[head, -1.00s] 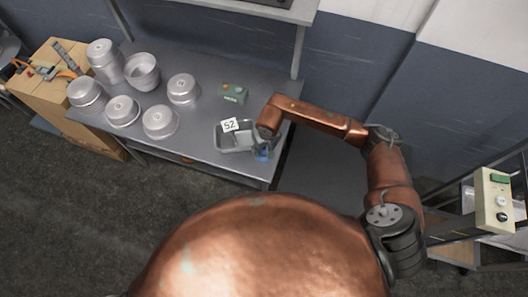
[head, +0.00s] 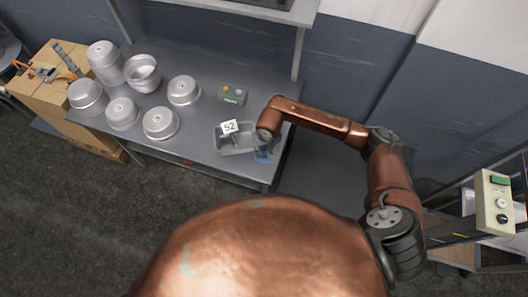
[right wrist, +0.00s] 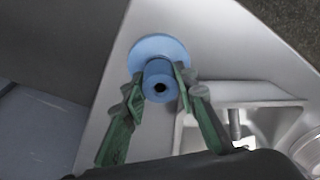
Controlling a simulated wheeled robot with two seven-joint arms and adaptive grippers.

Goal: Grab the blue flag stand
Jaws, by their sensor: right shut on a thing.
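The blue flag stand (head: 262,157) is at the front right corner of the grey table, beside the grey tray (head: 236,151). In the right wrist view the stand (right wrist: 159,62) shows a round blue base and a blue upright tube with a dark hole. My right gripper (right wrist: 159,86) has its green fingers on both sides of the tube, shut on it. In the head view my right gripper (head: 266,145) is small and partly hidden by its arm. I cannot tell whether the base touches the table. My left gripper is not in view.
A white sign marked 52 (head: 230,127) stands at the tray. Several metal pans (head: 161,123) fill the table's left half. A table post (head: 298,50) rises at the back right.

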